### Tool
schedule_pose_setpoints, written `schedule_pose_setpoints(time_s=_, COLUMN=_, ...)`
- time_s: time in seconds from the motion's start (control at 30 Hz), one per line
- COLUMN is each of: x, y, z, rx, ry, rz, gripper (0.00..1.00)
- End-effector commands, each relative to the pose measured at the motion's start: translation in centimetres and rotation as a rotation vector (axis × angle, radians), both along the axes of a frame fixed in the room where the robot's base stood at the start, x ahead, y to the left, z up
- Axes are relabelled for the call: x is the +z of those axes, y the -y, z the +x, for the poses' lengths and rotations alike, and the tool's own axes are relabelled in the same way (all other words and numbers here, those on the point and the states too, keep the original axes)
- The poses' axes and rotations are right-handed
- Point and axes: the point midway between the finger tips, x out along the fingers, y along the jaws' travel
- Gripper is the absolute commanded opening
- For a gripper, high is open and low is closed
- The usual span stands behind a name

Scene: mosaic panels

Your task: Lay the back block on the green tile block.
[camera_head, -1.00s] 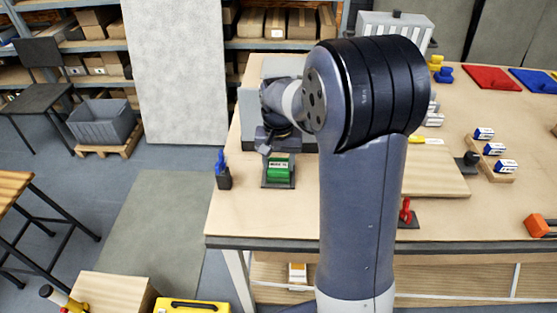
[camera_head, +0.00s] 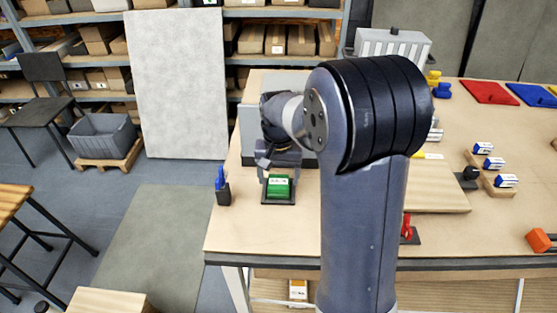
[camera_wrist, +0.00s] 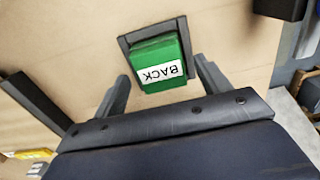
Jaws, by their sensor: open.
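A green block with a white label reading BACK (camera_wrist: 160,72) sits on a dark square base (camera_wrist: 127,45) in the wrist view. In the head view the green block (camera_head: 279,189) stands on its dark base near the left front of the workbench. I cannot tell whether the green is one piece or two stacked pieces. My gripper (camera_wrist: 161,70) is open, its fingers to the left and right of the block with gaps to both. In the head view my gripper (camera_head: 279,167) is over the block and hides its far side.
A dark holder with blue tools (camera_head: 222,187) stands left of the block. A red clamp-like item (camera_head: 407,228) and a wooden board (camera_head: 435,195) lie to the right, partly behind my arm. Labelled blocks (camera_head: 494,163) stand farther right. Bare bench lies in front of the block.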

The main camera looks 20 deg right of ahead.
Motion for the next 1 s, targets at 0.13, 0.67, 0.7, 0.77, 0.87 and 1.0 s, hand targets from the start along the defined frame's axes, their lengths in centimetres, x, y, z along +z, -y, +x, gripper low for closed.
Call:
schedule_pose_setpoints(time_s=0.13, x=2.9, y=0.0, z=0.1, rx=0.000, ry=0.007, rz=0.000, gripper=0.72)
schedule_pose_setpoints(time_s=0.67, x=11.1, y=0.0, z=0.0, rx=0.000, ry=0.002, rz=-0.001, gripper=0.72)
schedule_pose_setpoints(time_s=0.7, x=11.2, y=0.0, z=0.0, rx=0.000, ry=0.001, rz=0.000, gripper=0.72)
schedule_pose_setpoints(time_s=0.77, x=11.3, y=0.0, z=0.0, rx=0.000, ry=0.001, rz=0.000, gripper=0.72)
schedule_pose_setpoints(time_s=0.87, x=11.3, y=0.0, z=0.0, rx=0.000, ry=0.001, rz=0.000, gripper=0.72)
schedule_pose_setpoints(time_s=1.0, x=11.2, y=0.0, z=0.0, rx=0.000, ry=0.000, rz=0.000, gripper=0.72)
